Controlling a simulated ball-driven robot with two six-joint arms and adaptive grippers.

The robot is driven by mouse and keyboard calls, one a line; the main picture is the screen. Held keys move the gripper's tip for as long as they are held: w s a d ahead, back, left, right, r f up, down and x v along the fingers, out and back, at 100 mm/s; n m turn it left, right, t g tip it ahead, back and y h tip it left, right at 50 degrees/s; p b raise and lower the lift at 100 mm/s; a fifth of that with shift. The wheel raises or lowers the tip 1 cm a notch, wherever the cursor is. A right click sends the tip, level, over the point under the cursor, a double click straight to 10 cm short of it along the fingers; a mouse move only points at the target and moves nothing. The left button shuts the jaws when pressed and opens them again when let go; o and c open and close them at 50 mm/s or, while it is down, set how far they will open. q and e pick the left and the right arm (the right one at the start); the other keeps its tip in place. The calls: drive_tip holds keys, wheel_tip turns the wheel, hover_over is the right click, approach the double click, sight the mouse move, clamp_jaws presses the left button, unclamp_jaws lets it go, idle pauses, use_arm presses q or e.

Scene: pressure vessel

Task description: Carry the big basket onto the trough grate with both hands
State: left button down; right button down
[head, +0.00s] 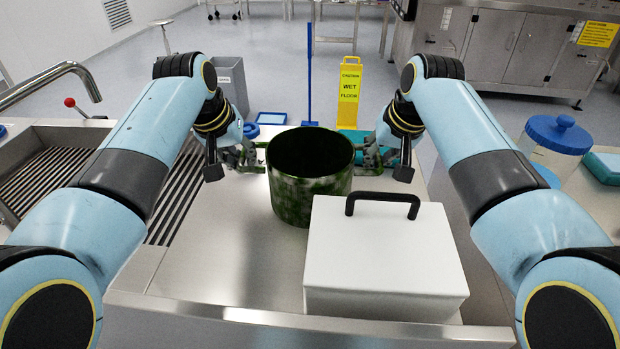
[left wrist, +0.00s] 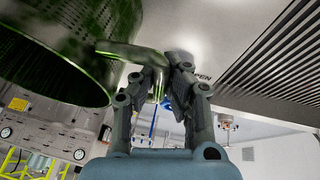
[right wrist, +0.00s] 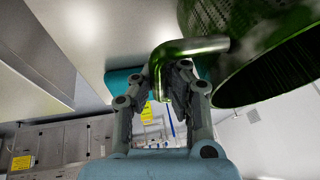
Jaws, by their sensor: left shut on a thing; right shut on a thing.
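The big basket (head: 310,201) is a dark green, mottled, perforated metal pot, upright over the steel counter behind the white box. Its wall also shows in the left wrist view (left wrist: 75,40) and right wrist view (right wrist: 255,50). My left gripper (head: 250,156) is shut on its left handle (left wrist: 128,49). My right gripper (head: 372,158) is shut on its right handle (right wrist: 190,46). I cannot tell whether the basket's base touches the counter. The slatted trough grate (head: 178,193) lies left of the basket, partly hidden by my left arm; it also shows in the left wrist view (left wrist: 285,62).
A white box (head: 385,250) with a black handle stands close in front of the basket. A sink (head: 40,150) with a tap is far left. A blue-lidded jar (head: 555,145) stands right. Bare counter (head: 228,245) lies between grate and box. A yellow wet-floor sign (head: 349,92) stands behind.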

use_arm(q)
drive_tip(key=shift+r, duration=0.15)
use_arm(e)
drive_tip(key=shift+w+d+r, duration=0.1)
drive_tip(key=shift+r, duration=0.05)
